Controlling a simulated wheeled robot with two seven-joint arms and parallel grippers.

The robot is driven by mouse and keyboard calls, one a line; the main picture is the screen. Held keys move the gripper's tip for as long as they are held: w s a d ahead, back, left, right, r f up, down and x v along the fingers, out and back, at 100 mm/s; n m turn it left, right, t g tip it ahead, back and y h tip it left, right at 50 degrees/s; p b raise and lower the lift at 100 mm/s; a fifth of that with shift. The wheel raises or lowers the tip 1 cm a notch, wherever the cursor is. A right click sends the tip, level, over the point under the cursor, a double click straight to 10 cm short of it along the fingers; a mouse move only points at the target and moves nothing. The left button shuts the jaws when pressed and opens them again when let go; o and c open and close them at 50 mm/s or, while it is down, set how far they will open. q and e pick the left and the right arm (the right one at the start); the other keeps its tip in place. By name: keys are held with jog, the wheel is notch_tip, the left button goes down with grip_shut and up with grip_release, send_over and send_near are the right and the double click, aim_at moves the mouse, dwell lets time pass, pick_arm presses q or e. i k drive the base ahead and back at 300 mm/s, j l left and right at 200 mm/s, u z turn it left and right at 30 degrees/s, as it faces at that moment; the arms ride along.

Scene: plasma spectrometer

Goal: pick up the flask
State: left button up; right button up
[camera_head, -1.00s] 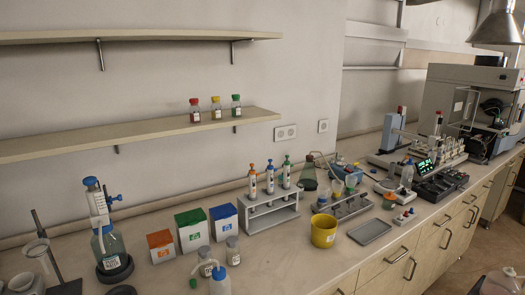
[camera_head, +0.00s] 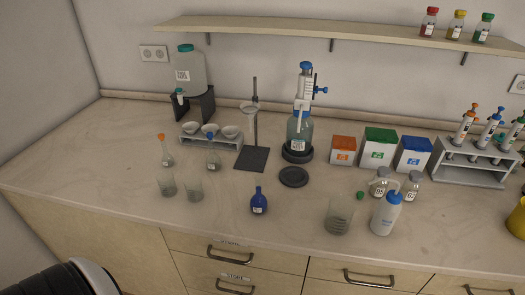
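Several flasks stand on the bench in the head view, and I cannot tell which one is meant. A small clear flask with an orange stopper (camera_head: 167,154) stands at the left. A small clear flask with a blue stopper (camera_head: 213,160) stands to its right, in front of a rack of white bowls. A dark blue flask with a white label (camera_head: 259,204) stands upright near the front edge of the bench. None of them is touched by a gripper. Neither of my grippers is in view.
Two glass beakers (camera_head: 180,188) stand left of the blue flask. A larger beaker (camera_head: 338,216) and a wash bottle (camera_head: 386,214) stand to its right. A ring stand (camera_head: 253,158) and a dispenser bottle (camera_head: 299,136) stand behind. The bench's left end is clear.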

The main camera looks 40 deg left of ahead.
aim_at(258, 203)
jog(key=u, duration=1.15)
